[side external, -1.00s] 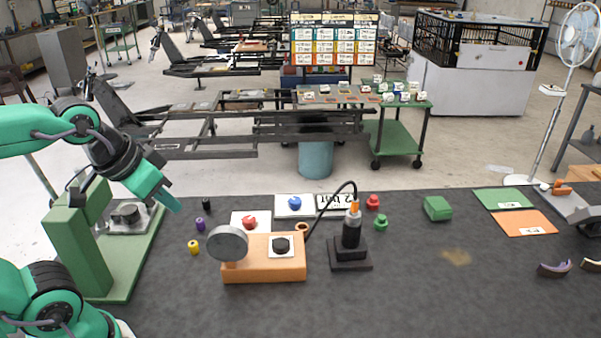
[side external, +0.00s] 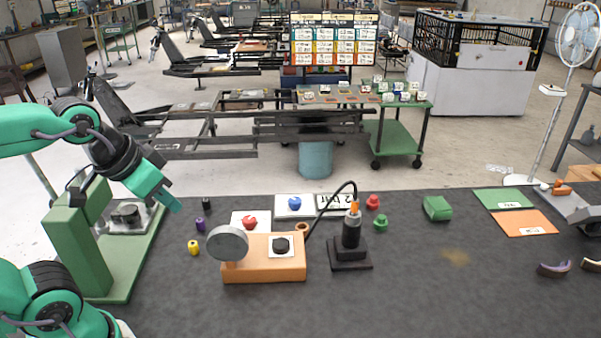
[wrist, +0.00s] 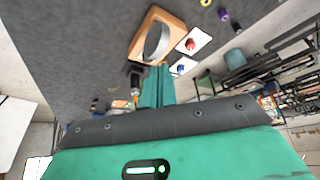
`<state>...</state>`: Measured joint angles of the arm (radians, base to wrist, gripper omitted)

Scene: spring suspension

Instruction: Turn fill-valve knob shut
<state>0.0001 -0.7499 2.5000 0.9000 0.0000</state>
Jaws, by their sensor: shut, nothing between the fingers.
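An orange block (side external: 262,271) on the dark mat carries a round gauge (side external: 228,243) and a black knob (side external: 281,245) on a white plate. A red knob (side external: 249,223) sits on a white card behind the block, and a blue knob (side external: 294,203) on another card. I cannot tell which knob is the fill-valve one. My gripper (side external: 176,206) is shut and empty, in the air left of these knobs and apart from them. In the wrist view my gripper (wrist: 159,70) shows with the red knob (wrist: 190,45) and blue knob (wrist: 181,70) beyond it.
A black pump-like unit (side external: 350,245) with a hose stands right of the block. A green press-like stand (side external: 85,245) is at the left, near my arm. Small purple (side external: 200,224) and yellow (side external: 193,247) pieces lie between. The mat's front middle is clear.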

